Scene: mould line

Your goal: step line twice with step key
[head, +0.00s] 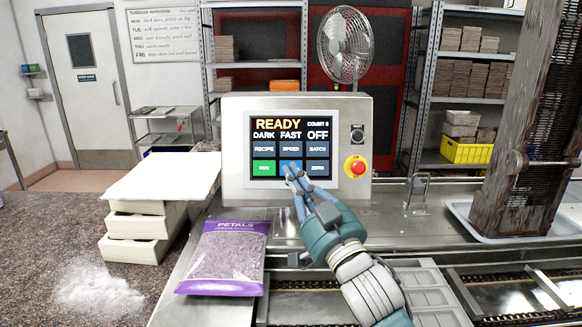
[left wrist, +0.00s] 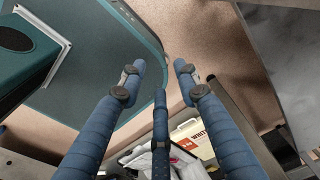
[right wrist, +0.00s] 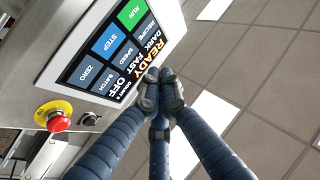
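The control panel screen (head: 290,128) reads READY, DARK, FAST and OFF, with a small count that is hard to read. The blue step key (head: 291,164) is in the middle of the bottom row, largely covered by my right gripper (head: 290,172). It shows clearly in the right wrist view (right wrist: 108,40). My right gripper's fingertips (right wrist: 161,76) are together and empty, in front of the panel; I cannot tell whether they touch the key. My left gripper (left wrist: 159,69) is open and empty, over floor and clutter, outside the head view.
The green run key (head: 264,168) and zero key (head: 318,168) flank the step key. A red stop button (head: 355,167) sits right of the screen. A fan (head: 345,45) is behind.

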